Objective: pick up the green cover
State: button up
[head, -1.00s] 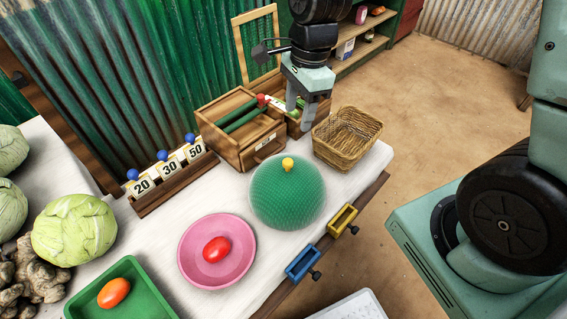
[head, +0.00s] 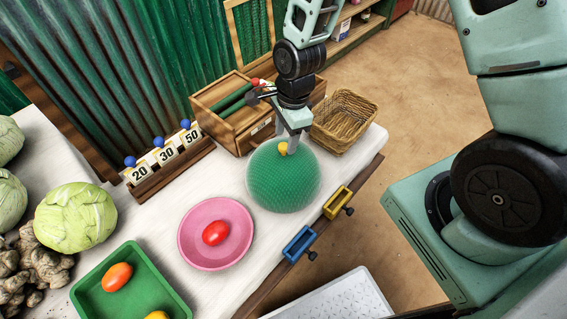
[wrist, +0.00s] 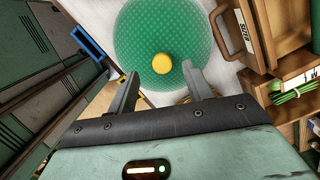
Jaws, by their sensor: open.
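The green cover (head: 283,182) is a mesh dome with a yellow knob (head: 283,148) on top, standing on the white table. It also shows in the wrist view (wrist: 150,30), with its knob (wrist: 162,64) just beyond the space between my fingertips. My gripper (head: 291,146) is open and empty at the top of the dome, with its fingers close to the knob. In the wrist view my two fingers (wrist: 160,84) point at the knob from either side. I cannot tell whether they touch it. What lies under the cover is not clear.
A pink plate (head: 186,246) with a red tomato (head: 215,233) is left of the cover. A wooden box (head: 232,118) and a wicker basket (head: 343,120) stand behind it. Blue (head: 299,245) and yellow (head: 337,203) holders line the front edge. A green tray (head: 147,295) is at lower left.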

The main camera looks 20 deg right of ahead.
aim_at(284, 146)
jog(key=shift+w+a+f+p, duration=0.15)
jog(key=shift+f+p, duration=0.15)
jog(key=shift+f, duration=0.9)
jog(key=shift+a+f+p, duration=0.15)
jog(key=shift+f+p, duration=0.15)
jog(key=shift+f, duration=0.9)
grip_shut()
